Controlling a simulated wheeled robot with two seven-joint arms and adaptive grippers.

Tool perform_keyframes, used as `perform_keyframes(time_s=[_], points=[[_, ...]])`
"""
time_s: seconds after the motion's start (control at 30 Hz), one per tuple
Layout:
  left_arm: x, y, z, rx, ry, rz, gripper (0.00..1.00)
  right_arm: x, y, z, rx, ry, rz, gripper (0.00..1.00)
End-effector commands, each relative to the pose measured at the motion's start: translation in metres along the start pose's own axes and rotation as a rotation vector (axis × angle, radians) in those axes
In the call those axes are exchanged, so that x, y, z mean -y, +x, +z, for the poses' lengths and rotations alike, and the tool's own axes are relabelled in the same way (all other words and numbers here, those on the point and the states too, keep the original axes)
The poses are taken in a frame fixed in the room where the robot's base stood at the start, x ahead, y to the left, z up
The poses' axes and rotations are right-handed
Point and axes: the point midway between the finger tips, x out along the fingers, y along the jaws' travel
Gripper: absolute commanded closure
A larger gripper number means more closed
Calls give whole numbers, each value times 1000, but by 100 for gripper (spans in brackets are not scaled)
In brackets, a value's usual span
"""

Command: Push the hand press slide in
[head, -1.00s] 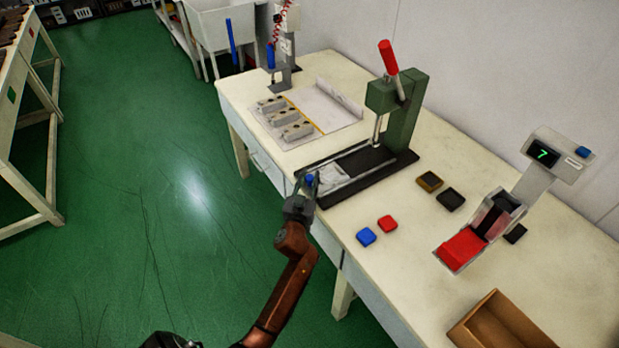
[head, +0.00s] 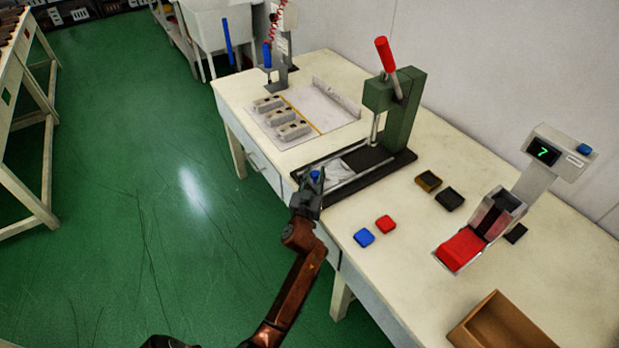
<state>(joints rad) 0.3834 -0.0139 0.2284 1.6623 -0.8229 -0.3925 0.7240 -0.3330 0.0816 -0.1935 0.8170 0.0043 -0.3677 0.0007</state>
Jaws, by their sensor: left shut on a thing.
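The green hand press (head: 401,112) with a red-handled lever (head: 386,55) stands on a dark base on the table. Its slide (head: 337,170) is a pale plate on rails at the left front part of the base, with a blue knob (head: 315,175) at its front end. My left gripper (head: 314,180) is at the front edge of the base, shut on the blue knob. Its fingers partly hide the knob and the slide's front end. My right gripper is not in view.

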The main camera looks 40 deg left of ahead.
Motion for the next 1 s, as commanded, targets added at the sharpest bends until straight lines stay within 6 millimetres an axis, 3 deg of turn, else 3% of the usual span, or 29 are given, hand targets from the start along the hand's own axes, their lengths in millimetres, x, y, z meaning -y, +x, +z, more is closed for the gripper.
perform_keyframes(time_s=[0.37, 0.4, 0.6, 1.0], points=[[-5, 4, 1, 2, 1, 1, 100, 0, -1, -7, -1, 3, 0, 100], [-5, 4, 1, 2, 1, 1, 76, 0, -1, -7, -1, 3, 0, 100], [-5, 4, 1, 2, 1, 0, 62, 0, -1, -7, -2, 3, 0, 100], [-4, -2, 1, 2, 0, 0, 59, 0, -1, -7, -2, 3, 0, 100]])
